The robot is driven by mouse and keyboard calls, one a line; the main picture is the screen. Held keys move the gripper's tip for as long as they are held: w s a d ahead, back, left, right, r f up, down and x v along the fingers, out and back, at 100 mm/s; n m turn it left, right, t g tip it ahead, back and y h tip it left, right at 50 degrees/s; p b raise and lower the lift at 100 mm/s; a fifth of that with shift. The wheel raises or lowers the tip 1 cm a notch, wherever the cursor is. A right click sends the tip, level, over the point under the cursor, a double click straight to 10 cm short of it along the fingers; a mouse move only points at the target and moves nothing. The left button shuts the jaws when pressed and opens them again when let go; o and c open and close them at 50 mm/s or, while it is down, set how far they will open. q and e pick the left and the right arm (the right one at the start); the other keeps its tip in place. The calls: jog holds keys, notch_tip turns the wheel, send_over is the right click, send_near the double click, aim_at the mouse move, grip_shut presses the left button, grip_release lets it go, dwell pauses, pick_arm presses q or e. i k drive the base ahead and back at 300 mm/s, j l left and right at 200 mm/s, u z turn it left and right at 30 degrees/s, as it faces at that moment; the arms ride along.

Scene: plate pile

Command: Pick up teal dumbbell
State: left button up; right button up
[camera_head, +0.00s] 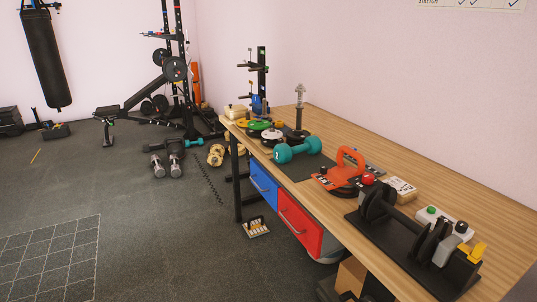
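A teal dumbbell (298,150) lies on a dark mat (305,173) on the wooden workbench, in the middle of the head view. Its two rounded heads and short handle are in plain sight, and nothing covers it. Another teal-ended dumbbell (193,142) lies on the floor behind the bench's left end, near the weight rack. Neither of my grippers shows in the head view.
An orange-handled device (346,170) stands right of the teal dumbbell. Several coloured plates (268,128) lie to its left, with a metal post (299,105) behind. A black fixture (410,242) fills the near end. Open floor (160,225) lies left.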

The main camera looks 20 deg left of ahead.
aim_at(283, 153)
jog(key=i+j, duration=0.15)
jog(key=j, duration=0.25)
jog(key=i+j, duration=0.2)
jog(key=j, duration=0.15)
jog(key=i+j+u, duration=0.1)
jog(key=j, duration=0.3)
jog(key=z, duration=0.4)
jog(key=i+j+z, duration=0.1)
jog(key=j+z, duration=0.35)
jog(key=i+j+z, duration=0.1)
jog(key=j+z, duration=0.15)
jog(key=z, duration=0.2)
jog(key=j+z, duration=0.35)
jog(key=z, duration=0.15)
jog(key=j+z, duration=0.45)
jog(key=k+l, duration=0.05)
jog(key=l, duration=0.05)
